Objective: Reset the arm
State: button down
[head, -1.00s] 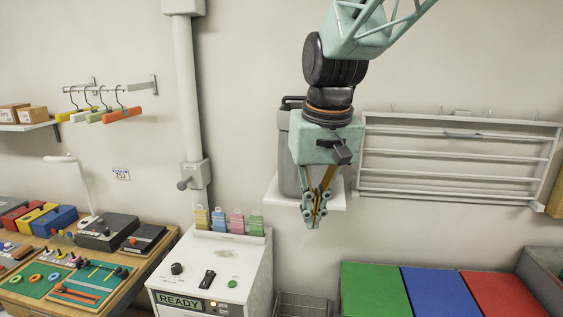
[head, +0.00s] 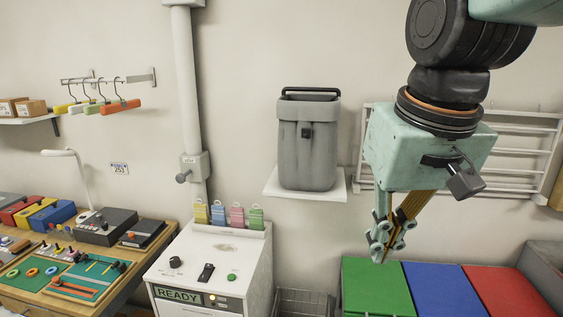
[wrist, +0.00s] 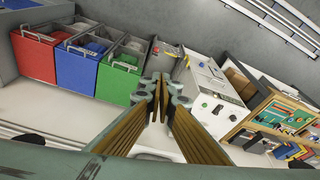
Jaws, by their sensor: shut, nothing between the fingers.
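My gripper (head: 385,252) hangs from my arm at the right of the head view, fingers pointing down, shut and empty. It is in front of the wall rack and above the left part of the green lid. In the wrist view my gripper (wrist: 160,80) shows its two fingers meeting at the tips, with nothing between them. The upper part of my arm runs out of the head view at the top right.
A green bin (head: 375,285), blue bin (head: 440,288) and red bin (head: 505,290) stand below right. The white machine (head: 240,255) reads READY. A grey canister (head: 308,150) sits on a wall shelf (head: 285,188). A tool bench (head: 125,285) is at left.

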jog(key=s+d+f+b, duration=0.1)
jog(key=s+d+f, duration=0.1)
jog(key=s, duration=0.5)
jog(key=s+d+f+b, duration=0.1)
jog(key=s+d+f, duration=0.1)
jog(key=s, duration=0.6)
jog(key=shift+d+f+m+t+b, duration=0.35)
jog(key=shift+f+m+t, duration=0.05)
jog(key=shift+f, duration=0.2)
